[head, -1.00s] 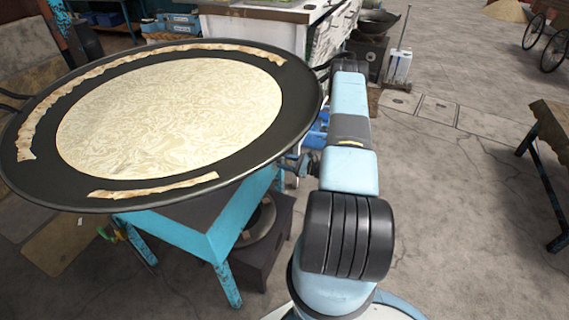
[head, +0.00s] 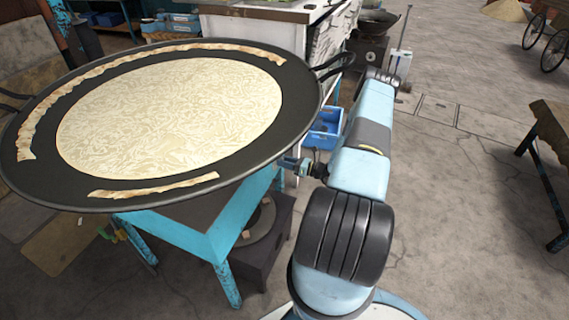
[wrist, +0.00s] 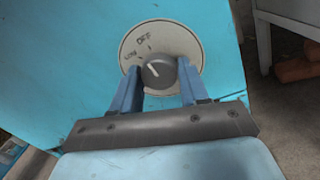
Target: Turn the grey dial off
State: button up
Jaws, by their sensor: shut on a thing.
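The grey dial (wrist: 158,71) shows in the wrist view on a pale round plate (wrist: 187,43) marked OFF and LOW. The plate is on a light blue panel (wrist: 70,60). The dial's white mark points up and left, between LOW and OFF as far as I can tell. My gripper (wrist: 160,82) is shut on the dial, one blue finger on each side.
A large black pan (head: 60,188) with a flat pale crepe (head: 170,110) sits on a blue stand (head: 200,235), left of my arm. A blue crate (head: 322,133) is on the floor beyond. The paved floor at right is open up to a table (head: 555,140).

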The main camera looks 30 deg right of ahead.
jog(key=shift+s+f+m, duration=0.1)
jog(key=shift+s+m, duration=0.05)
jog(key=shift+m, duration=0.25)
jog(key=o, duration=1)
jog(key=shift+o, duration=0.2)
jog(key=shift+d, duration=0.1)
jog(key=v, duration=1.3)
jog(key=shift+s+d, duration=0.2)
jog(key=shift+s, duration=0.05)
